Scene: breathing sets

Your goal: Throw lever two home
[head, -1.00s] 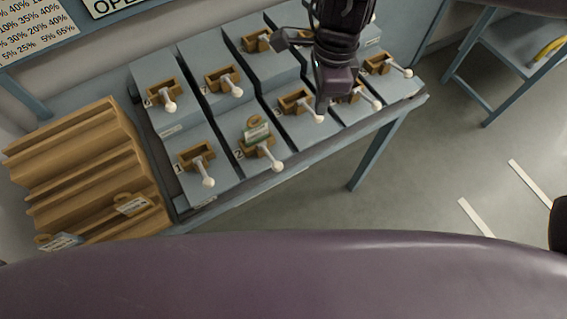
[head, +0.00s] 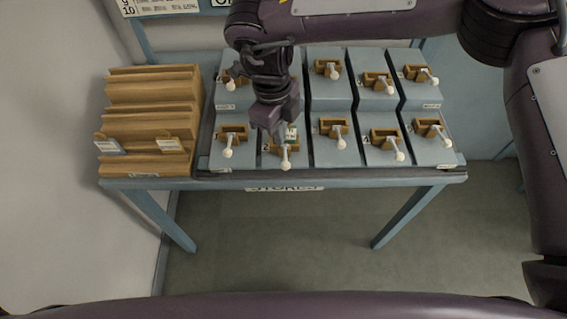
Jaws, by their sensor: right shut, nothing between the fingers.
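Lever two (head: 285,158) is in the front row, second from the left. Its white knob points toward the front edge of the table, and its wooden block is partly hidden by my gripper. My left gripper is not in view.
Several other white-knobbed levers (head: 339,138) stand in two stepped rows on the blue table (head: 340,181). A wooden rack (head: 150,120) with two tags (head: 170,145) is at the left. The floor in front is clear.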

